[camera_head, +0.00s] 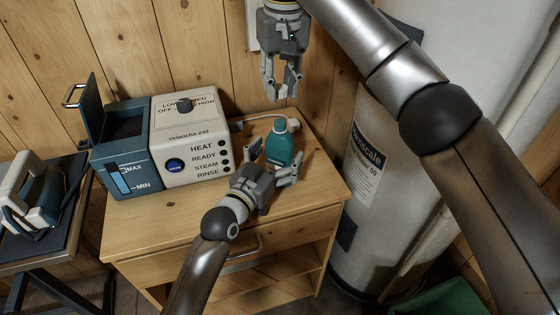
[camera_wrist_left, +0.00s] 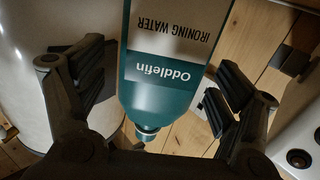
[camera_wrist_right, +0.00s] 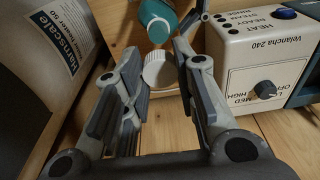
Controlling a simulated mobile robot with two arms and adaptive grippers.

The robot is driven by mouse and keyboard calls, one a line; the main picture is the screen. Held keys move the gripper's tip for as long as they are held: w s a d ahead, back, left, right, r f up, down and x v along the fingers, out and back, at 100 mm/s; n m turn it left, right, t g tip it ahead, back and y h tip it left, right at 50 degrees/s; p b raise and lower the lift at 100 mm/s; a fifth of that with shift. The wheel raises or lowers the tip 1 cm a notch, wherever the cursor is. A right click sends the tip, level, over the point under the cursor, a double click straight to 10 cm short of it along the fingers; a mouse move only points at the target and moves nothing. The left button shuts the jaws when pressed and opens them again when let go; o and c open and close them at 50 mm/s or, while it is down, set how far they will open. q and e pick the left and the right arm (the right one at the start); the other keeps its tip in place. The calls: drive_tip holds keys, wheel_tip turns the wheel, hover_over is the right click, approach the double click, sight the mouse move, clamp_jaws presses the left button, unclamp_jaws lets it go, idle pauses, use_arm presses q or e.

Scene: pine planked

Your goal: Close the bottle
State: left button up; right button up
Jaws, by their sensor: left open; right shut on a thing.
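A teal bottle of ironing water (camera_head: 279,146) stands upright on the wooden cabinet, right of the steam unit. Its label and narrow neck show in the left wrist view (camera_wrist_left: 160,90), and no cap is seen on the neck. My left gripper (camera_head: 279,170) is open, low at the near side of the bottle, with a finger to either side. My right gripper (camera_head: 281,92) is above and behind the bottle, shut on a round white cap (camera_wrist_right: 158,70). In the right wrist view, the cap sits between the fingertips, apart from the bottle neck (camera_wrist_right: 158,29).
The cream and blue steam unit (camera_head: 190,142) stands left of the bottle on the cabinet (camera_head: 190,215). A white tank (camera_head: 362,190) rises close to the cabinet's right side. An iron (camera_head: 32,198) rests on a stand at the far left. The cabinet's front top is clear.

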sight(280, 122)
use_arm(q)
drive_tip(key=c, duration=1.5)
drive_tip(key=shift+c, duration=0.2)
use_arm(e)
drive_tip(key=shift+f, duration=2.45)
drive_tip(key=shift+f, duration=0.9)
drive_tip(key=shift+f, duration=0.55)
